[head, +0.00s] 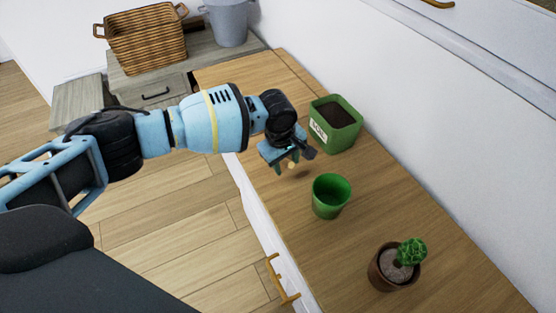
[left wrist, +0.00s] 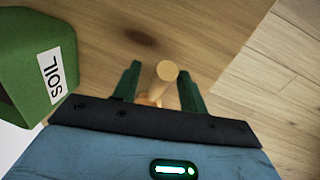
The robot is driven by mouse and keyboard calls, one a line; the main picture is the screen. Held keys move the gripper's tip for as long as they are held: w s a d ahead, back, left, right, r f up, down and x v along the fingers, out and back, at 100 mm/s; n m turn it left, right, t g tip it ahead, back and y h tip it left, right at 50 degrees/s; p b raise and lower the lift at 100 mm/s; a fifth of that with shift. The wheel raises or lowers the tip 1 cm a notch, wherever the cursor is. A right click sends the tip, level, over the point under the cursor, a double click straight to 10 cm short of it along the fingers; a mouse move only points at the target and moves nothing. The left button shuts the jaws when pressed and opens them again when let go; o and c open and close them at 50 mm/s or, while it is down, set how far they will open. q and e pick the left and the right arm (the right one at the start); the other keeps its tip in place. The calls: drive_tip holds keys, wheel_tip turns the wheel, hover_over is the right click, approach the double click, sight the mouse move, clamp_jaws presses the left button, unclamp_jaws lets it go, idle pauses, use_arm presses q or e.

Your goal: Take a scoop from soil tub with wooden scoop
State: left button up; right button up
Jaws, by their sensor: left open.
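The green soil tub (head: 335,127), labelled SOIL and filled with dark soil, stands on the wooden counter against the wall. It also shows at the left of the left wrist view (left wrist: 40,65). My left gripper (head: 286,164) is just left of and in front of the tub, pointing down over the counter. Its two green fingers are open, one on each side of the light wooden scoop (left wrist: 165,72), whose round handle end faces the wrist camera. In the head view only a small bit of the scoop (head: 292,164) shows; its bowl is hidden. My right gripper is out of view.
An empty-looking green pot (head: 329,198) stands in front of the tub. A cactus in a brown pot (head: 389,270) is nearer, at the lower right. A wicker basket (head: 147,40) and a grey bucket (head: 228,22) stand on a grey cabinet behind. The wall borders the counter's right side.

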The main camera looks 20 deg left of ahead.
use_arm(q)
wheel_tip(320, 180, down, 2)
drive_tip(key=shift+w, duration=0.1)
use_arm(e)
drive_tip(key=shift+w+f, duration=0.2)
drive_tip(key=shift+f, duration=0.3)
use_arm(q)
clamp_jaws()
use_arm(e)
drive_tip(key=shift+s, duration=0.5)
use_arm(q)
drive_tip(key=shift+r, duration=0.15)
